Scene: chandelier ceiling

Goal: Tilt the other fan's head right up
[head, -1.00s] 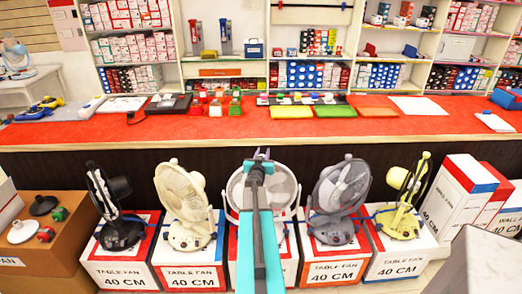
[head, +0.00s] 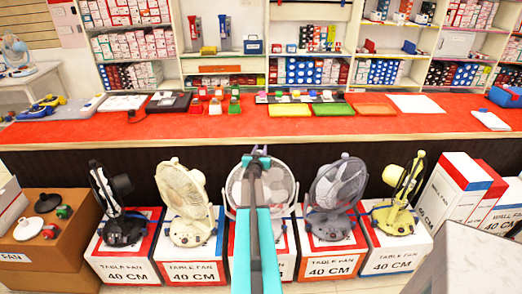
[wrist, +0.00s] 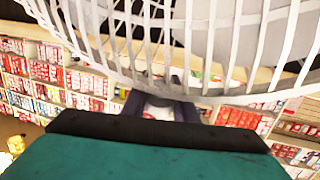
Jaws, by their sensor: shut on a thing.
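The middle table fan (head: 282,190) has a pale round cage and stands on a box in the row. My arm crosses in front of it, hiding its neck and base. My gripper (head: 258,151) is at the top of its cage, shut on the cage rim. In the wrist view the white wire cage (wrist: 130,62) fills the upper part, close to my gripper; the fingertips' grip is mostly hidden. To the left stand a cream fan (head: 188,200) and a black fan (head: 113,205). To the right stand a grey fan (head: 336,198) and a yellow fan (head: 400,198).
The fans stand on table fan boxes (head: 333,267) in a close row. A long red-topped counter (head: 370,125) runs behind them. Brown cartons (head: 50,250) stand at the left, more fan boxes (head: 455,190) at the right. Stocked shelves line the back wall.

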